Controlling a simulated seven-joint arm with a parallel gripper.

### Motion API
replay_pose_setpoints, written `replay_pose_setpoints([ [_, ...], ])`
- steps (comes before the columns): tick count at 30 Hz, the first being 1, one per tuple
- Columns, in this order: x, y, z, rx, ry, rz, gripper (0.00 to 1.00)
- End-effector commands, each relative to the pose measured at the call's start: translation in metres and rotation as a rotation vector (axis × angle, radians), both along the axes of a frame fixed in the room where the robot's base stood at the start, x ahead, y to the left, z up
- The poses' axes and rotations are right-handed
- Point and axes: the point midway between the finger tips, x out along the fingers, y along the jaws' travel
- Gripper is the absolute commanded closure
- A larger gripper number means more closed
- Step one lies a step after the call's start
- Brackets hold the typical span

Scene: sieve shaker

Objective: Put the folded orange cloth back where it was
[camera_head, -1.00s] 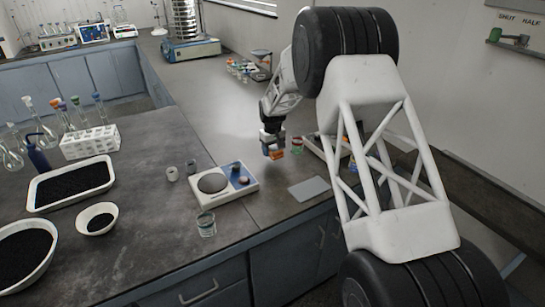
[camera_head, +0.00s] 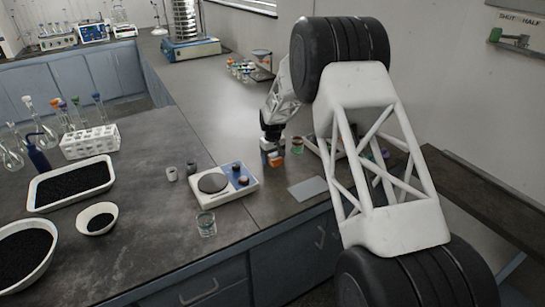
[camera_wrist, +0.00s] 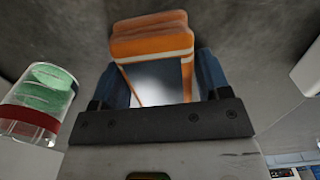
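The folded orange cloth (camera_wrist: 152,45), with a pale stripe along its edge, lies between the two blue fingers of my gripper (camera_wrist: 162,75) in the wrist view. The fingers meet its sides, and the gripper is shut on it. In the head view my gripper (camera_head: 271,160) is low over the bench to the right of the white balance, with the orange cloth (camera_head: 277,159) at its tips. I cannot tell whether the cloth touches the bench.
A flat grey plate (camera_head: 308,188) lies in front, near the bench edge. The white balance (camera_head: 224,187) is at left. The bench behind is largely clear.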

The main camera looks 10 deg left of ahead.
Motion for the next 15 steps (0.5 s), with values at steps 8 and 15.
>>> replay_pose_setpoints([
  [8, -0.0001, -0.0001, -0.0001, 0.000, 0.000, 0.000, 0.17],
  [15, 0.0000, 0.0000, 0.0042, 0.000, 0.000, 0.000, 0.17],
])
